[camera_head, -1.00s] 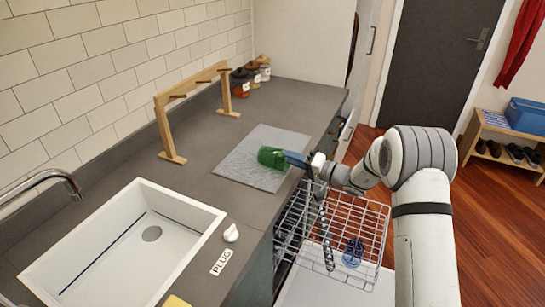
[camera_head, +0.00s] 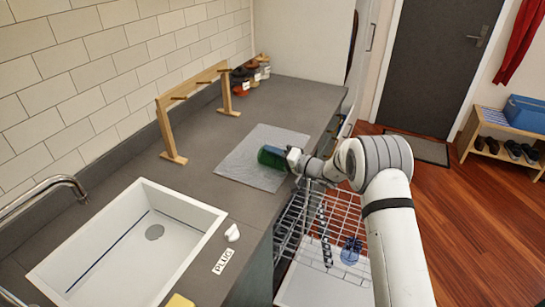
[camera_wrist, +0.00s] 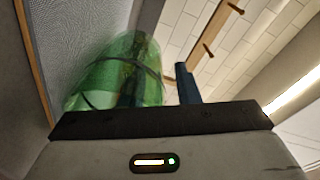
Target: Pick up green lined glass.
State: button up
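The green glass (camera_head: 271,157) is on the grey mat on the counter, close to the mat's right edge. In the wrist view the see-through green glass (camera_wrist: 120,75) has dark curved lines and fills the left of centre. My gripper (camera_head: 287,157) is at the glass from its right side. In the wrist view my gripper (camera_wrist: 158,88) has its two dark fingers apart. One finger shows through the green glass, and the other stands outside it with a small gap. I cannot tell whether the first finger is inside or behind the glass.
The grey mat (camera_head: 240,172) lies on the dark counter (camera_head: 205,190). A wooden rack (camera_head: 166,130) stands behind, with several jars (camera_head: 250,75) near the wall. An open dishwasher rack (camera_head: 340,215) with a blue glass (camera_head: 351,251) is below my arm. A white sink (camera_head: 200,222) is at left.

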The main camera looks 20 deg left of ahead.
jog(key=shift+c, duration=0.3)
grip_shut()
notch_tip(320, 180, up, 9)
jog(key=b, duration=0.2)
jog(key=shift+r+b, duration=0.2)
jog(key=shift+b, duration=0.15)
jog(key=shift+r+b, duration=0.2)
jog(key=shift+b, duration=0.55)
jog(key=shift+r, duration=0.15)
